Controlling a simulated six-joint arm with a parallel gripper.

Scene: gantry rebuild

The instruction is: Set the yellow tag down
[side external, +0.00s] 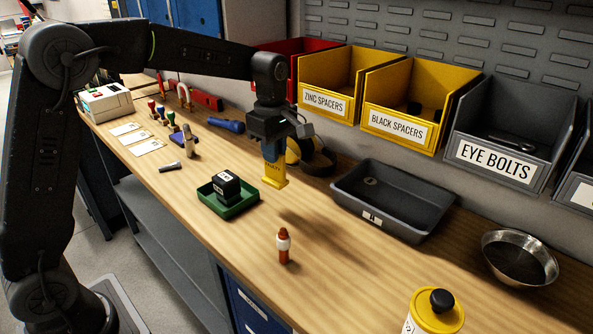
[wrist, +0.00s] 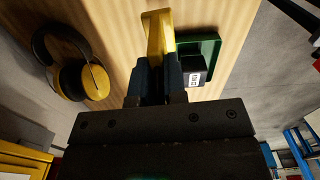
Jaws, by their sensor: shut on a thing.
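My gripper is shut on the tag's upper part, and the tag is clear of the bench top. In the wrist view the yellow tag (wrist: 157,35) sticks out between the blue fingers of my gripper (wrist: 157,70). The part of the tag between the fingers is hidden.
A green tray (side external: 230,208) with a black block (side external: 226,186) lies left of the tag. A grey tray (side external: 395,203) is to the right. Yellow-and-black ear defenders (wrist: 82,78) lie behind. The bench between marker and grey tray is clear.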

